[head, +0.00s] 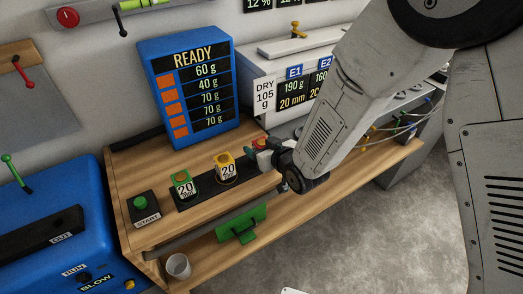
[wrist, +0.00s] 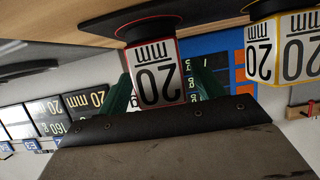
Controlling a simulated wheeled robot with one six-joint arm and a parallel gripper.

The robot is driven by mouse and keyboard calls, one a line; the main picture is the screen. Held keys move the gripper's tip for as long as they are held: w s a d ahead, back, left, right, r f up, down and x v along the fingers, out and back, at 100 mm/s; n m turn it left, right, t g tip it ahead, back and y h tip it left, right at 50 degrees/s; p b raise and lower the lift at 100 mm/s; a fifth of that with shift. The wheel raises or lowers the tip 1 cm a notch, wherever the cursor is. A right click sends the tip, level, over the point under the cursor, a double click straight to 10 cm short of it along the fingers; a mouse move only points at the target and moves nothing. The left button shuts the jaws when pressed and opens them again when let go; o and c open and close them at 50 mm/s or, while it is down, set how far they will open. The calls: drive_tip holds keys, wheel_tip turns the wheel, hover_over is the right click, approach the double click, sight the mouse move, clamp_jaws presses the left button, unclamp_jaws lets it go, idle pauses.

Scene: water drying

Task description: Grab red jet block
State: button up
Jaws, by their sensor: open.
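The red jet block, a white "20 mm" block with red edges (wrist: 157,72), is close in front of my gripper (wrist: 163,88) in the wrist view, which is upside down. The green fingers stand on either side of it, open. I cannot tell whether they touch it. In the head view my gripper (head: 268,158) is at the right end of the black block strip, and only a bit of the red block (head: 259,142) shows behind it. The yellow block (head: 225,167) and green block (head: 183,184) stand to its left on the strip.
The blue READY display (head: 187,92) stands behind the blocks. A START button box (head: 145,210) is at the left end of the wooden bench. A green handle plate (head: 240,225) is at the bench front, with a clear cup (head: 178,266) below left. A grey machine stands behind my arm.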

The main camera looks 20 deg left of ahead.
drive_tip(key=shift+x, duration=0.8)
drive_tip(key=c, duration=1.2)
drive_tip(key=shift+o, duration=0.2)
drive_tip(key=shift+r, duration=0.1)
